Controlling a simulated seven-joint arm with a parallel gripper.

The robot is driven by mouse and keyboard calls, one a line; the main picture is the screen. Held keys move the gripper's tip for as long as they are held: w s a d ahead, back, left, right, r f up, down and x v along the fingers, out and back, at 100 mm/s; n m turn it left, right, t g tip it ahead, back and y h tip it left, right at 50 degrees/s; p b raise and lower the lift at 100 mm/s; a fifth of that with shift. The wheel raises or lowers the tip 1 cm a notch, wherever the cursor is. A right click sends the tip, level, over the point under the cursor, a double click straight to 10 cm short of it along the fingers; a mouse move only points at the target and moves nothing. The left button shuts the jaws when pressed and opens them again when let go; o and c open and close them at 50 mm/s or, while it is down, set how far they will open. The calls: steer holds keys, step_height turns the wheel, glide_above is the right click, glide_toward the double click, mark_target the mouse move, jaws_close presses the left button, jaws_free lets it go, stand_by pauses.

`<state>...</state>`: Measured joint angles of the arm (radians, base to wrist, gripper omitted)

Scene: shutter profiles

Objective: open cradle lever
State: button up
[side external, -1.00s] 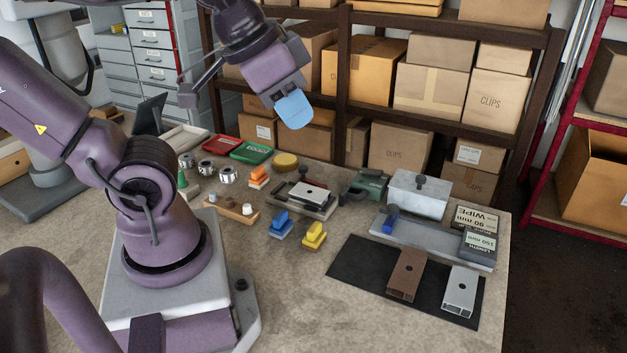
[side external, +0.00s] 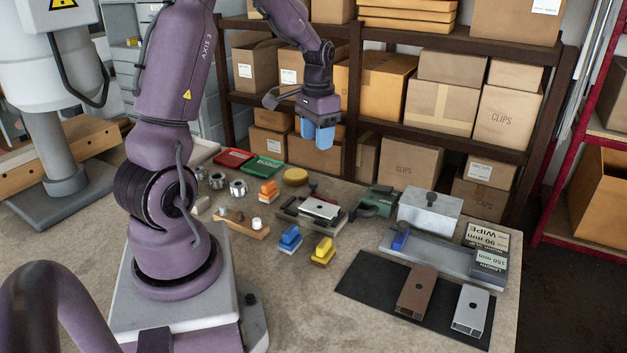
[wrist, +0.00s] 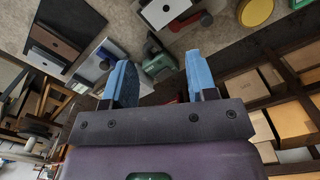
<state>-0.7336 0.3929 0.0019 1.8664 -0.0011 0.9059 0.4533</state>
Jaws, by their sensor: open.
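A grey rail fixture (side external: 440,262) at the right of the bench carries a short upright blue lever (side external: 400,240) and a steel block (side external: 430,208) with a dark knob. A green device (side external: 377,201) with a dark handle stands left of the block. It shows between my fingers in the wrist view (wrist: 158,64). A dark-based fixture (side external: 295,215) holds a pale plate (side external: 320,209). I cannot tell for certain which part is the cradle lever. My gripper (side external: 316,145), with blue fingers, is open and empty, high above the back of the bench, apart from everything.
A black mat (side external: 375,280) holds a brown profile (side external: 416,290) and a silver profile (side external: 471,310). Blue (side external: 289,240) and yellow (side external: 322,252) blocks sit mid-bench. Red (side external: 233,160) and green (side external: 264,170) trays lie at the back. Shelves of boxes (side external: 410,165) stand close behind.

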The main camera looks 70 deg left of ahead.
steer(key=m, duration=0.1)
glide_above(314, 182)
steer(key=s+d, duration=0.2)
steer(key=d, duration=0.1)
step_height(314, 182, down, 5)
steer(key=w+a+m, duration=0.2)
steer(key=a+m, duration=0.1)
steer(key=m, duration=0.1)
step_height(314, 182, down, 12)
steer(key=shift+s+f, duration=0.1)
steer(key=shift+f, duration=0.1)
jaws_close()
